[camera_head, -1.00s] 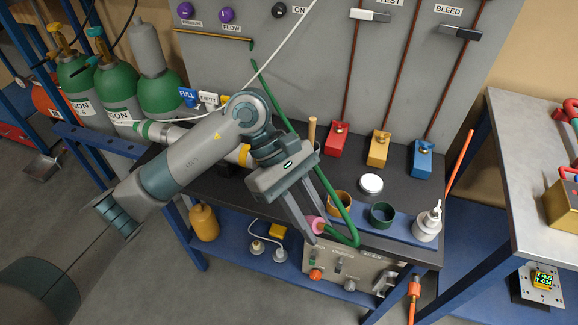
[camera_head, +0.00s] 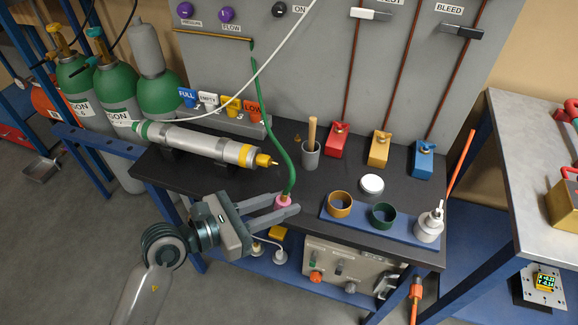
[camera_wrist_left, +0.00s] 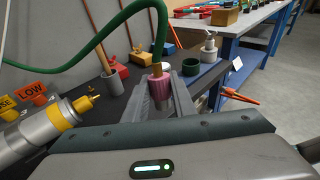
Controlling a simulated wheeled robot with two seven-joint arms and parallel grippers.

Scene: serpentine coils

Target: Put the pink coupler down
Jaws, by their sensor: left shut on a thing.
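The pink coupler (camera_head: 284,202) is on the end of the green hose (camera_head: 284,160), which drops to it from the grey panel. My left gripper (camera_head: 287,203) is shut on the coupler near the front edge of the black bench. In the left wrist view the coupler (camera_wrist_left: 160,95) stands roughly upright between the two fingers, with a brass-coloured part and the hose above it. I cannot tell whether its underside touches the bench. My right gripper is not in view.
A blue tray (camera_head: 407,231) with an ochre ring (camera_head: 340,205), a green ring (camera_head: 382,216) and a white bottle (camera_head: 428,225) lies to the right. A grey cylinder with a yellow nozzle (camera_head: 205,145) lies to the left. Bare black bench (camera_head: 325,184) lies between coupler and panel.

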